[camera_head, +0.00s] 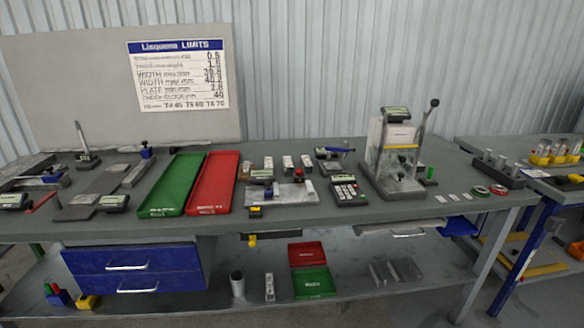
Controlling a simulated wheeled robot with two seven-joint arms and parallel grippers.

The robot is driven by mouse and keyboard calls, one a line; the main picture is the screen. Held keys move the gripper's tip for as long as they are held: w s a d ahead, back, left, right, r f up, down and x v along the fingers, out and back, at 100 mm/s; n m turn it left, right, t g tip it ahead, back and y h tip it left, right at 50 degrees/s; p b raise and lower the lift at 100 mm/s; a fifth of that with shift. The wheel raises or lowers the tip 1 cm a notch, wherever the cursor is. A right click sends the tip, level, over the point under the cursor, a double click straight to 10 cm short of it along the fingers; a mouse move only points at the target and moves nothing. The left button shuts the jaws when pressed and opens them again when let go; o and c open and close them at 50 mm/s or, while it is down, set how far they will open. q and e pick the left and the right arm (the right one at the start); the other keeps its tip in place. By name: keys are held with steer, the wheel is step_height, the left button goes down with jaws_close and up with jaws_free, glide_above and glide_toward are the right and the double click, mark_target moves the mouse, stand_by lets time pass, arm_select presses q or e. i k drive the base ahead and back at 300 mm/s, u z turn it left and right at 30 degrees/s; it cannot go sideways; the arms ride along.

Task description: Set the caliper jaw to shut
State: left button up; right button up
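No caliper can be picked out for certain at this size. One candidate is a small light-grey bench device (285,194) with a red knob (298,172), lying at the middle of the table just right of the red tray. Small instruments with displays also lie on the table, one at the left front (113,202) and one at the far left edge (14,201). Whether any jaw is open or shut is too small to tell. Neither of my grippers is in view.
A green tray (153,209) and a red tray (195,207) lie side by side on the table. A press-like stand (387,186) with a lever rises at the right. A keypad device (346,191) lies left of it. The front right tabletop (440,205) is mostly clear.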

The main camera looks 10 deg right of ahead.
mark_target(274, 191)
steer(key=z, duration=1.1)
steer(key=i, duration=0.65)
steer(key=u, duration=1.15)
